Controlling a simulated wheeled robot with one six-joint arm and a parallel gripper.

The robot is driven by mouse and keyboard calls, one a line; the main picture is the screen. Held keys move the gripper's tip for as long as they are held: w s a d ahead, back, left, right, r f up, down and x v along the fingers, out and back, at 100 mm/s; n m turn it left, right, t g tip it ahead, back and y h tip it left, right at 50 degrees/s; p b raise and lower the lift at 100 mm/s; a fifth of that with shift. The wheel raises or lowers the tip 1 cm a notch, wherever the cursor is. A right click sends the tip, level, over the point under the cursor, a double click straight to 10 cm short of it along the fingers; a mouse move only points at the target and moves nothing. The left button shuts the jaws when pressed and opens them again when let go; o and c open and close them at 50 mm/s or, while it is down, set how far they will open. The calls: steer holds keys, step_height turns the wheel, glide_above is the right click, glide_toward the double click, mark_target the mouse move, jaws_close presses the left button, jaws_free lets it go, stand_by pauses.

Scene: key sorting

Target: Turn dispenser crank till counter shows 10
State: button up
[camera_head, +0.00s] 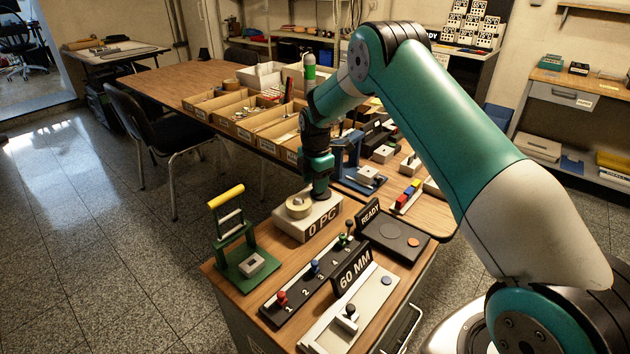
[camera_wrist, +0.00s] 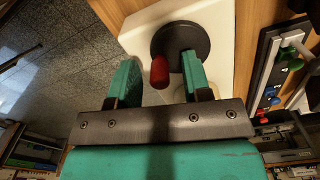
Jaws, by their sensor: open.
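The dispenser is a white box (camera_head: 296,231) near the back of the wooden workbench, with a dark counter plate (camera_head: 322,222) that reads "0 PC". In the wrist view the crank shows as a black round hub (camera_wrist: 180,41) with a red knob (camera_wrist: 159,72), on the pale dispenser top (camera_wrist: 140,25). My gripper (camera_wrist: 159,64) is open, with one teal finger on each side of the red knob. Whether a finger touches it I cannot tell. In the head view my gripper (camera_head: 320,190) points down over the box and hides the crank.
A green press with a yellow handle (camera_head: 226,196) stands left of the dispenser. In front lie a panel with coloured levers (camera_head: 313,283) and a "60 MM" device (camera_head: 353,272). A "READY" pad (camera_head: 395,238) is to the right. Sorting trays (camera_head: 237,113) stand behind.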

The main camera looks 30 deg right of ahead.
steer(key=shift+f, duration=0.1)
jaws_close()
steer(key=shift+d+m, duration=0.1)
steer(key=shift+m, duration=0.2)
